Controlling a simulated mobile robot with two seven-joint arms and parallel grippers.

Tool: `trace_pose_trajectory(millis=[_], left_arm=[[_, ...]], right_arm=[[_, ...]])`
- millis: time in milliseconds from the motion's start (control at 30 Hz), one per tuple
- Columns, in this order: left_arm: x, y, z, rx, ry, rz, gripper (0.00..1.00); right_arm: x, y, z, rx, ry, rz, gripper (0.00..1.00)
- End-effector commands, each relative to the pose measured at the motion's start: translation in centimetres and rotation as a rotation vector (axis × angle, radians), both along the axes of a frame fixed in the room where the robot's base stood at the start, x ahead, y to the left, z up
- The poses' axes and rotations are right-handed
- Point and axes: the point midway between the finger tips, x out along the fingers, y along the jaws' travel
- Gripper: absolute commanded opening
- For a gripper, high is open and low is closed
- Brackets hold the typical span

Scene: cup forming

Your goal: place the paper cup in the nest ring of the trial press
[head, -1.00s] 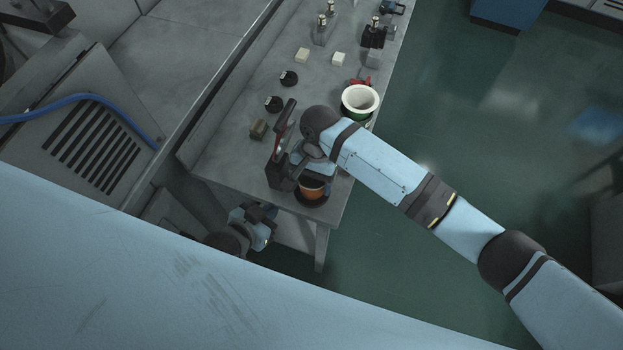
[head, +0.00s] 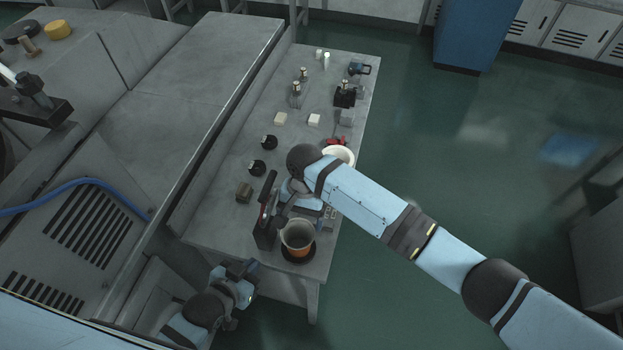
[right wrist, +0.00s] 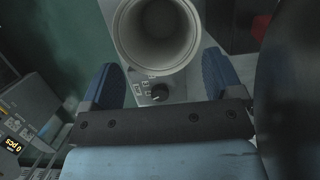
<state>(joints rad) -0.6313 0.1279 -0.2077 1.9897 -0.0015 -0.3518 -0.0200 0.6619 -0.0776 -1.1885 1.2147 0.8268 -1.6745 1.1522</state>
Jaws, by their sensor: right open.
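The paper cup (head: 297,235), pale grey inside with an orange lower part, stands mouth up on the trial press (head: 265,222). A dark round base (head: 286,254) shows around its foot. I cannot tell the nest ring from this base or how the cup's foot sits in it. My right gripper (head: 302,214) is at the cup's far side. In the right wrist view the cup's mouth (right wrist: 157,32) lies just beyond the two blue fingers (right wrist: 160,80), which are apart with nothing between them. My left gripper (head: 243,280) hangs off the table's near end; its jaw gap is unclear.
A white container (head: 340,154) is partly hidden behind my right arm. A panel with a knob (right wrist: 158,92) shows below the cup. The table's right edge is close.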

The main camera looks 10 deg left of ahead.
Motion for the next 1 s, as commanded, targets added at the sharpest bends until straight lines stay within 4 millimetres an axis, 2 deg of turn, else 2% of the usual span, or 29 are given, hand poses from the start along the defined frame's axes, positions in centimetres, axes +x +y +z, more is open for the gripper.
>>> trace_pose_trajectory(millis=[33, 200, 400, 600, 1000], left_arm=[[-0.3, -0.1, -1.0, -0.001, 0.009, 0.001, 0.0], [-0.3, -0.3, -2.2, -0.005, 0.014, 0.0, 0.0], [0.0, -0.5, -3.4, -0.007, 0.014, -0.005, 0.0], [0.5, -0.5, -3.3, -0.004, 0.003, -0.011, 0.0], [0.3, -0.5, -3.2, -0.004, 0.006, -0.013, 0.0]], right_arm=[[1.4, 0.0, -0.5, -0.002, -0.001, -0.004, 0.86], [5.3, -0.2, -0.6, -0.001, 0.0, -0.002, 0.86], [8.5, -0.3, -0.6, 0.0, -0.001, -0.001, 0.86], [9.6, -0.3, -0.4, -0.001, 0.001, 0.001, 0.86], [9.6, -0.4, -0.4, -0.001, 0.001, 0.001, 0.86]])
